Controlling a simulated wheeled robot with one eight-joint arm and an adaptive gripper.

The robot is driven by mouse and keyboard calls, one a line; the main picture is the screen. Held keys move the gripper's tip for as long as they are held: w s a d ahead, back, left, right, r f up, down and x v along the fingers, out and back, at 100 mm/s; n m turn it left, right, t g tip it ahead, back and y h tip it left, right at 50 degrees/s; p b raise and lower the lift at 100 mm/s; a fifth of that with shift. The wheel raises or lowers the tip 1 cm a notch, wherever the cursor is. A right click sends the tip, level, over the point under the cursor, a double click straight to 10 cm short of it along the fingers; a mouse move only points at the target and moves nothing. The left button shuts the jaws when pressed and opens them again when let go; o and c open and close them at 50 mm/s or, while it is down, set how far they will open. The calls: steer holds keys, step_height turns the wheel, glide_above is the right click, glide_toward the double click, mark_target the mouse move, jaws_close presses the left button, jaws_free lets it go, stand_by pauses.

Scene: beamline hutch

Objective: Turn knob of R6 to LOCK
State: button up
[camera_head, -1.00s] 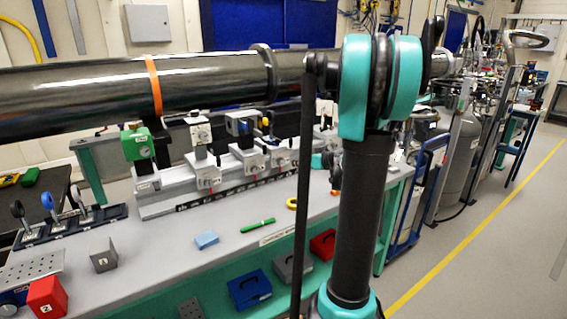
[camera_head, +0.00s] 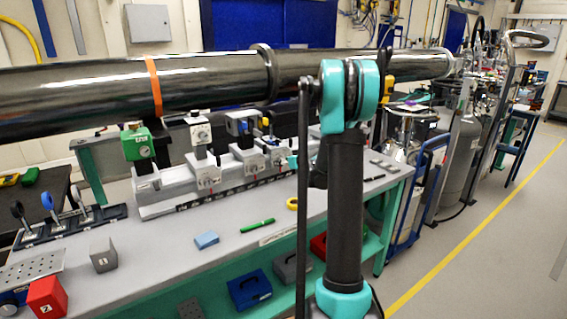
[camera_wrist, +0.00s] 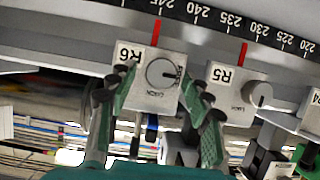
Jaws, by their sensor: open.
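In the wrist view, the R6 carriage has a white plate (camera_wrist: 134,98) with an "R6" label (camera_wrist: 124,53). Its round grey knob (camera_wrist: 161,73) carries a dark line pointing right, towards small sideways lettering. The word LOCK is printed below the knob in this view. My gripper (camera_wrist: 157,88) is open, with one green-padded finger on each side of the R6 plate and the knob between the fingertips. I cannot tell whether the fingers touch it. In the head view my arm hides most of the gripper, and the carriage labels are too small to read.
The R5 plate (camera_wrist: 229,92) with its own knob (camera_wrist: 259,94) stands close to the right finger. A black scale (camera_wrist: 270,34) with red pointers runs above. In the head view, a long dark tube (camera_head: 210,85) passes over the bench (camera_head: 165,245).

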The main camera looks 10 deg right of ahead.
jaws_close()
stand_by(0.3)
steer(key=shift+d, duration=0.1)
steer(key=shift+w+d+f+m+t+y, duration=0.1)
steer(key=shift+d+f+m+y, duration=0.1)
steer(key=shift+m+y, duration=1.55)
steer(key=shift+d+f+m+t+y, duration=0.15)
steer(key=shift+m+y, duration=0.55)
steer(key=shift+m, duration=2)
steer(key=shift+w+d+f+m+t+y, duration=0.2)
steer(key=shift+m+y, duration=1.05)
steer(key=shift+m, duration=1)
steer(key=shift+s+a, duration=0.1)
steer(key=shift+s, duration=0.05)
